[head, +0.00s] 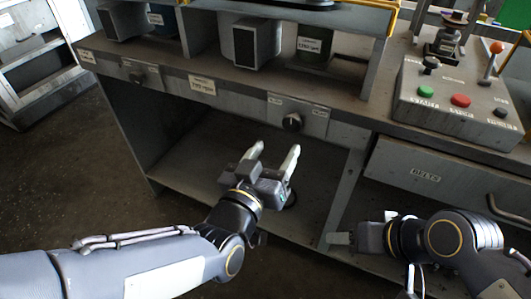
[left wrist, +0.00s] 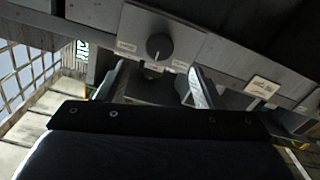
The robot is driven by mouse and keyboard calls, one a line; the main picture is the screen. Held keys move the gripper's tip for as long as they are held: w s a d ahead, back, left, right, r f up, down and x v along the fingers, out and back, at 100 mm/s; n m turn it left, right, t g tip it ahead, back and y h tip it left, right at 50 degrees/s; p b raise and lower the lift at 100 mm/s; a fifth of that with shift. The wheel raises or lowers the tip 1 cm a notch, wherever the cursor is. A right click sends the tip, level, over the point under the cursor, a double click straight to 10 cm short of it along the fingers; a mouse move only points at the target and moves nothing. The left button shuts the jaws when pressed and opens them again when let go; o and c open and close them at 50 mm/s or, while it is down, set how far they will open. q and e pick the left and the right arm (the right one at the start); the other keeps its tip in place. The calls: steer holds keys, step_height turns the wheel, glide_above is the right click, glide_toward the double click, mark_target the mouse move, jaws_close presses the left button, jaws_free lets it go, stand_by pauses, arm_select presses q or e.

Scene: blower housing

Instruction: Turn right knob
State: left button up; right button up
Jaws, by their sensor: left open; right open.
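The right knob (head: 292,122) is a dark round knob on a pale plate on the bench's front rail. My left gripper (head: 275,149) is open and empty, its fingers pointing up towards the rail, just below and left of this knob in the head view. In the left wrist view a dark round knob (left wrist: 159,46) on a pale plate shows beyond and between the open fingers (left wrist: 156,72), apart from them. My right gripper (head: 347,236) is low at the right, pointing left, open and empty, well away from the knob.
A similar left knob (head: 136,77) sits further left on the rail, with a label plate (head: 201,85) between the knobs. A control box (head: 455,100) with buttons and a lever stands on the bench at right. A drawer (head: 440,175) is below it. The lower shelf (head: 190,180) is mostly clear.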

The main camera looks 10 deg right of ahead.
mark_target(291, 126)
arm_select(q)
steer(key=b+x, duration=0.1)
steer(key=x, duration=0.6)
steer(key=shift+w+d, duration=0.2)
steer(key=shift+w, duration=0.05)
steer(key=c, duration=1)
steer(key=shift+o, duration=0.2)
steer(key=shift+m, duration=0.4)
steer(key=m+p, duration=0.1)
steer(key=m, duration=0.3)
steer(key=shift+m, duration=0.4)
steer(key=m+p, duration=0.2)
steer(key=m, duration=0.4)
